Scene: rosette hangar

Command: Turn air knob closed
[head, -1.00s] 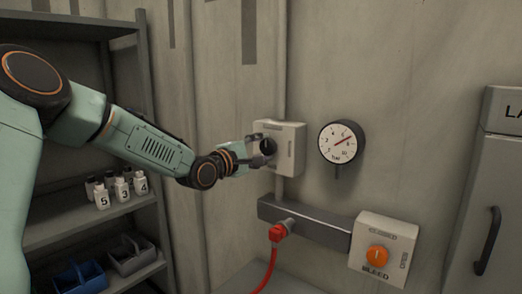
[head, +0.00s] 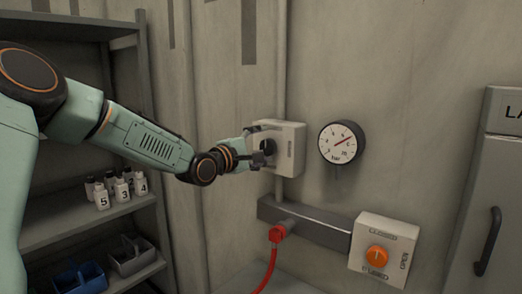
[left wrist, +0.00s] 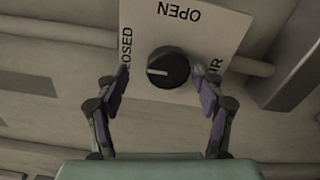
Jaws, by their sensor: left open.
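The black air knob (head: 267,147) sits on a pale box (head: 291,150) on the wall. In the left wrist view the knob (left wrist: 168,67) has a white pointer mark aimed left, toward the word CLOSED; OPEN is at the top of the plate, upside down. My left gripper (head: 259,146) is open just in front of the box. In the left wrist view its two fingers (left wrist: 165,80) stand apart on either side of the knob's near side, with clear gaps to it. The fingers partly cover the CLOSED and AIR labels. My right gripper is not in view.
A pressure gauge (head: 342,142) hangs right of the box. Below are a grey bar (head: 320,231), a red hose (head: 269,268) and a bleed box with an orange knob (head: 377,257). Shelves with numbered bottles (head: 122,189) stand left; a cabinet (head: 497,200) stands right.

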